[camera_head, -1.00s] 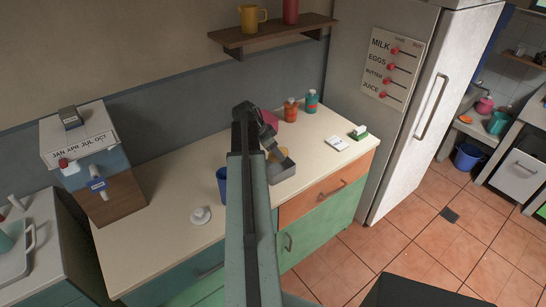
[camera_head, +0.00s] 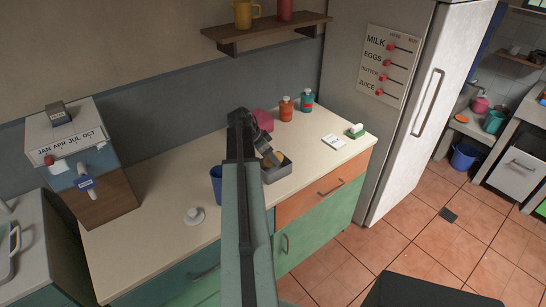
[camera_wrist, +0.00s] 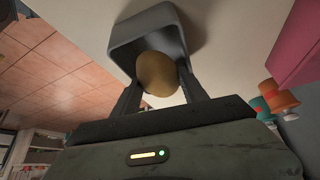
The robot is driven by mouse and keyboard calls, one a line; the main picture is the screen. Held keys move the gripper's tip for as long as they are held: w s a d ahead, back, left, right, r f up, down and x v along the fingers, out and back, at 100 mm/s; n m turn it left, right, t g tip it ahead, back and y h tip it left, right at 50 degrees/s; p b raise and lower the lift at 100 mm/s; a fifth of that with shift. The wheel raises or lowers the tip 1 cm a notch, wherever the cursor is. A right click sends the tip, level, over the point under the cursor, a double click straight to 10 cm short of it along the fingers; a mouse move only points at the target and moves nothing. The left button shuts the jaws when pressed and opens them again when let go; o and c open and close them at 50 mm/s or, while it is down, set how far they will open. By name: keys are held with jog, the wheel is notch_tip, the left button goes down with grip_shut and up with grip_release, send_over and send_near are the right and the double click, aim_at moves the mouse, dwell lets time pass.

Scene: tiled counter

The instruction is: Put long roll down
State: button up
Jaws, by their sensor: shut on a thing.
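My gripper (camera_wrist: 157,88) is shut on a tan, rounded roll (camera_wrist: 157,73), with one dark finger on each side of it in the wrist view. A grey open box (camera_wrist: 178,22) lies just beyond the roll, which overlaps its opening in that view. I cannot tell whether the roll touches the box. In the head view my gripper (camera_head: 269,156) is over the grey box (camera_head: 279,173) on the cream counter; the roll is mostly hidden there.
A blue cup (camera_head: 215,184) and a white round object (camera_head: 194,216) stand left of my arm. A pink object (camera_head: 263,119), an orange bottle (camera_head: 286,108) and a teal bottle (camera_head: 307,100) stand behind the box. Bare counter (camera_head: 150,235) lies at the left.

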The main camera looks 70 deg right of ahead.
jog(key=o, duration=1.5)
jog(key=shift+r+p, duration=0.4)
jog(key=shift+p, duration=0.15)
jog(key=p+v, duration=1)
jog(key=v, duration=0.2)
jog(key=shift+r+p, duration=0.2)
jog(key=shift+p, duration=0.1)
